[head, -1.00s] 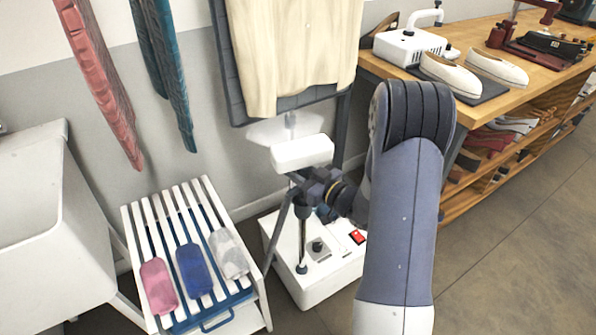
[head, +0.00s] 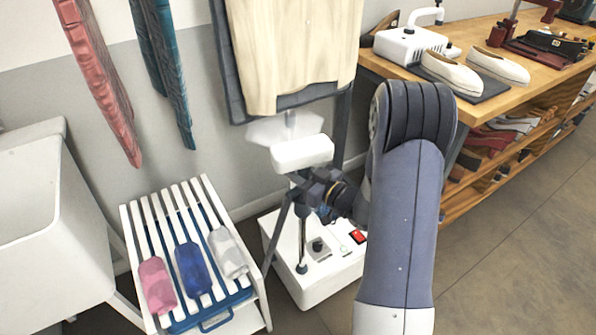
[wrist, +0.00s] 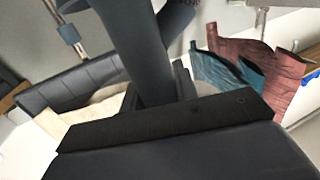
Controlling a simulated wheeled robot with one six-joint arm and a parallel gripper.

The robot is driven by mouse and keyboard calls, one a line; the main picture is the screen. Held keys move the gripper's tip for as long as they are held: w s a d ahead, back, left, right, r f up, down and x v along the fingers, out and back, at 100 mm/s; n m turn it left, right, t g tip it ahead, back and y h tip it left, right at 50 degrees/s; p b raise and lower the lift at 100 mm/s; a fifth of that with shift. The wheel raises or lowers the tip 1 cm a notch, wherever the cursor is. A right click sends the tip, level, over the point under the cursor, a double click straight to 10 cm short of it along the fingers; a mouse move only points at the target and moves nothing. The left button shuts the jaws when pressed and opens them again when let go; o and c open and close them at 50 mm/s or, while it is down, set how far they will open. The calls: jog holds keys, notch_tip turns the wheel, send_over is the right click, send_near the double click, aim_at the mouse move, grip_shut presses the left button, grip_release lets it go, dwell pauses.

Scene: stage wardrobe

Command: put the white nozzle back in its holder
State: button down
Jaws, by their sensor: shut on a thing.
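The white nozzle (head: 302,152) is a rounded white block, held up in front of the hanging cream garment's lower edge in the head view. My gripper (head: 316,190) is just below its head and shut on its dark handle. In the wrist view the grey handle (wrist: 145,50) stands between my gripper's fingers (wrist: 158,95). The white steamer base (head: 315,285) with a red switch stands on the floor below. A dark hose runs down from near my gripper to the base. I cannot clearly make out the holder; my gripper and the nozzle cover part of that area.
A cream garment (head: 290,60) hangs on a dark padded board behind. A white slatted rack (head: 135,225) with pink, blue and grey pieces stands left, beside a white sink (head: 40,240). A wooden bench (head: 480,115) with shoes stands right. Open floor lies at lower right.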

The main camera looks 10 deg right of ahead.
jog(key=shift+f, duration=0.1)
jog(key=c, duration=1.4)
grip_release()
jog(key=shift+o, duration=0.2)
jog(key=b+v, duration=0.1)
jog(key=v, duration=1)
jog(key=shift+p+x, duration=0.35)
jog(key=shift+x, duration=4.1)
jog(key=shift+s, duration=0.1)
